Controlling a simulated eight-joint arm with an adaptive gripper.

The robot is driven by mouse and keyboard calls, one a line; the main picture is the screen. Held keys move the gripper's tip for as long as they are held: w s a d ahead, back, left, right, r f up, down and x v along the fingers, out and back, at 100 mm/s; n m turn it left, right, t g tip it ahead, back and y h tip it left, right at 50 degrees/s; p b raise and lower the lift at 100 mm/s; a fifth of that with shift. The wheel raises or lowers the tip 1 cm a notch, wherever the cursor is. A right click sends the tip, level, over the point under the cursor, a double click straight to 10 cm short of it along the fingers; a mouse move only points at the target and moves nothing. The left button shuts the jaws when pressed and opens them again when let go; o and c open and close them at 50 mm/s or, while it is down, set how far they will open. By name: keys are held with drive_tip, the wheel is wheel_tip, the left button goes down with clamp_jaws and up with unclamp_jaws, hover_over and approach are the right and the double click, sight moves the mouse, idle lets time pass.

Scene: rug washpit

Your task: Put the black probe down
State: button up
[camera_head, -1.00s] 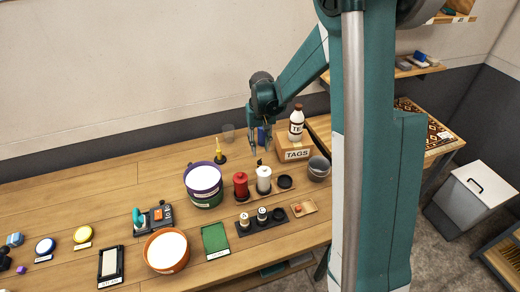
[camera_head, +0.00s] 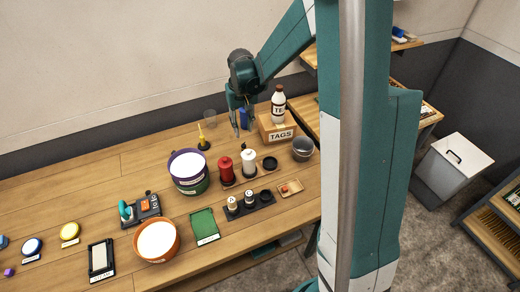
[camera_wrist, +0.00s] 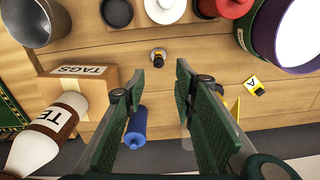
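My gripper (camera_wrist: 158,88) is open, with an empty gap between its two green-padded fingers. In the head view my gripper (camera_head: 238,130) hangs over the back of the bench, left of the TAGS box (camera_head: 278,130).
A blue cylinder (camera_wrist: 136,128), a brown-and-white bottle (camera_head: 278,104) and a grey bowl (camera_head: 302,149) are near. A yellow pointed piece (camera_head: 202,137) stands left of my gripper.

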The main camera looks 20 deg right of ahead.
drive_tip(key=s+a+r+n+t, duration=0.1)
drive_tip(key=s+a+r+t, duration=0.1)
drive_tip(key=s+r, duration=0.8)
drive_tip(key=s+a+r+t, duration=0.2)
drive_tip(key=s+a+r, duration=0.1)
drive_tip(key=s+r, duration=0.7)
drive_tip(key=s+f+t, duration=0.1)
drive_tip(key=s+t, duration=0.1)
drive_tip(key=s, duration=0.9)
drive_tip(key=shift+s+a+t, duration=0.25)
drive_tip(key=shift+a+t, duration=0.15)
